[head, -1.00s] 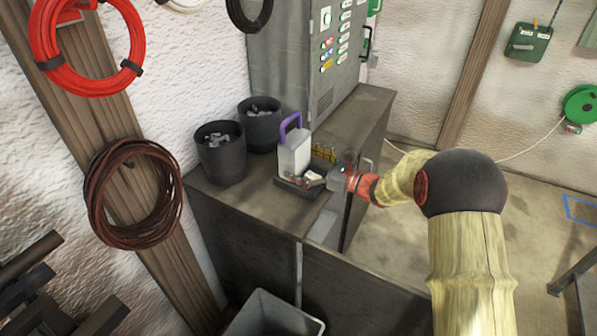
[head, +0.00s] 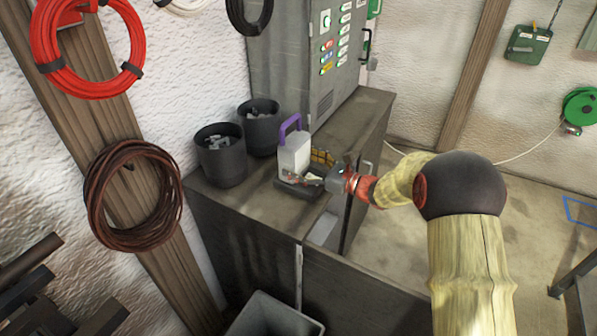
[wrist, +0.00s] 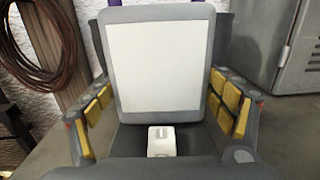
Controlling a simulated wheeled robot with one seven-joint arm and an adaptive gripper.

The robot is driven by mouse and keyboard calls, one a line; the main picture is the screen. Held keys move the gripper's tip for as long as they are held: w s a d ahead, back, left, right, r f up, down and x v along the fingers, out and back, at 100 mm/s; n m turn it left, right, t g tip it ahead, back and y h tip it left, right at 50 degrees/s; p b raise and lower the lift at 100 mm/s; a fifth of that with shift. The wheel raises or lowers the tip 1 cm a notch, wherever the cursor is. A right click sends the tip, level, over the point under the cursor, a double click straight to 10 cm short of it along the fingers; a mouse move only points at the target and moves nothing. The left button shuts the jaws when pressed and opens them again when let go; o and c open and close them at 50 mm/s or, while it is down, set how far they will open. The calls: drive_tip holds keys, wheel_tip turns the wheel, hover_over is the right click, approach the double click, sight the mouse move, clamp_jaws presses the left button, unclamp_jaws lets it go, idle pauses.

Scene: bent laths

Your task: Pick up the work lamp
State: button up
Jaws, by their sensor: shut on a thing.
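The work lamp (head: 294,155) stands upright on the grey cabinet top, with a white panel, a purple handle and a dark base. In the wrist view the lamp's white panel (wrist: 162,68) in its grey frame fills the middle. My gripper (head: 309,178) reaches in from the right, low at the lamp. In the wrist view my gripper's fingers (wrist: 168,112), with yellow pads, stand on both sides of the lamp's lower part and are shut on it. The exact contact of the pads is hard to see. A small white block shows low in front of the panel.
Two dark bins (head: 220,155) with metal bits stand left of and behind the lamp. A grey control cabinet (head: 310,55) rises behind it. The cabinet top (head: 260,205) is clear in front. A coil of brown cable (head: 133,195) hangs on the post at left.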

drive_tip(key=c, duration=0.9)
drive_tip(key=shift+r, duration=0.15)
drive_tip(key=shift+r, duration=0.15)
